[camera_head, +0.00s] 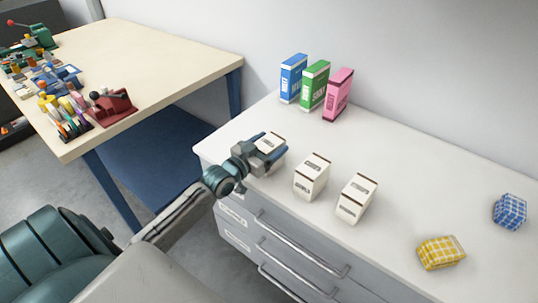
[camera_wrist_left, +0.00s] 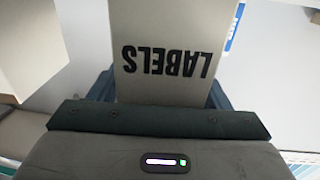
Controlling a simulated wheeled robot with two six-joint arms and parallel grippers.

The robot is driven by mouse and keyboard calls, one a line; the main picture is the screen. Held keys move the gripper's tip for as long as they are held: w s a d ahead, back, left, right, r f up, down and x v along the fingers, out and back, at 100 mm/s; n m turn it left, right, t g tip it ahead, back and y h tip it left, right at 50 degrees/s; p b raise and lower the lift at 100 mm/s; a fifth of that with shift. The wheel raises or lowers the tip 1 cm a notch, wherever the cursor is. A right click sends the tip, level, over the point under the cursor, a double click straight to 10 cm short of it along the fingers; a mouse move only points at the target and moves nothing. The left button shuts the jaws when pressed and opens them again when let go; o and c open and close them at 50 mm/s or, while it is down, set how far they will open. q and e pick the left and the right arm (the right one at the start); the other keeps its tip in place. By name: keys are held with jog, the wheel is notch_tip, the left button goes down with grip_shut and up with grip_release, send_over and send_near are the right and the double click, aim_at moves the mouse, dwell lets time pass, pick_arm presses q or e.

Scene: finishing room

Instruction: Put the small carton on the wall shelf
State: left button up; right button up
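A cream carton (camera_head: 271,140) with a brown top edge stands at the left end of the white cabinet top, partly hidden by my left gripper. My left gripper (camera_head: 268,151) has its fingers along two opposite sides of it. In the left wrist view the carton (camera_wrist_left: 165,45), marked LABELS, fills the space between the fingers, with no gap showing; the gripper looks shut on it. I cannot see whether its base touches the cabinet top. Two similar cartons, a middle one (camera_head: 311,177) and a right one (camera_head: 356,199), stand to the right. No wall shelf or right gripper shows.
Blue (camera_head: 292,78), green (camera_head: 314,86) and pink (camera_head: 339,95) upright boxes stand at the back near the wall. A yellow checked bundle (camera_head: 440,252) and a blue one (camera_head: 509,211) lie at the right. A wooden table (camera_head: 160,60) with small items stands left.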

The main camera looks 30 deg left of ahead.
pick_arm(q)
jog(key=c, duration=1)
jog(key=shift+r, duration=0.1)
